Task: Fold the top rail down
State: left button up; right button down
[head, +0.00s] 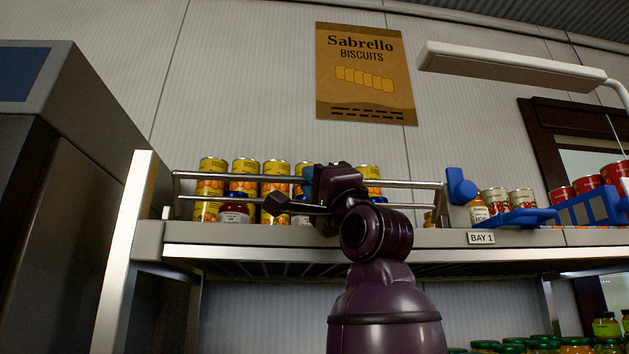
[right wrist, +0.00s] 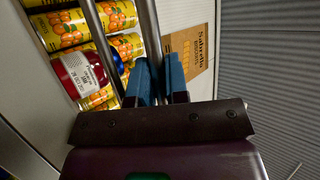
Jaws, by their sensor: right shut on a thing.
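The top rail (head: 415,185) is a thin metal bar along the front of the upper shelf. It stands raised above a lower bar (head: 410,206), in front of the tins. My right gripper (head: 309,180) is at the middle of the top rail, seen from behind, with its arm rising from below. In the right wrist view its blue fingers (right wrist: 160,82) are on either side of the top rail (right wrist: 150,35), shut on it. The gripper body hides part of the rail. My left gripper is not in view.
The shelf edge (head: 280,255) carries a "BAY 1" label (head: 481,238). Blue holders (head: 590,209) and more tins are at right. A dark cabinet (head: 60,180) stands at left.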

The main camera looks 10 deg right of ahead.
jog(key=c, duration=1.4)
grip_release()
jog(key=shift+s+f, duration=0.1)
jog(key=b+v, duration=0.2)
jog(key=v, duration=0.8)
jog(key=shift+s+d+f, duration=0.15)
jog(key=shift+s+d, duration=0.05)
jog(key=shift+w, duration=0.1)
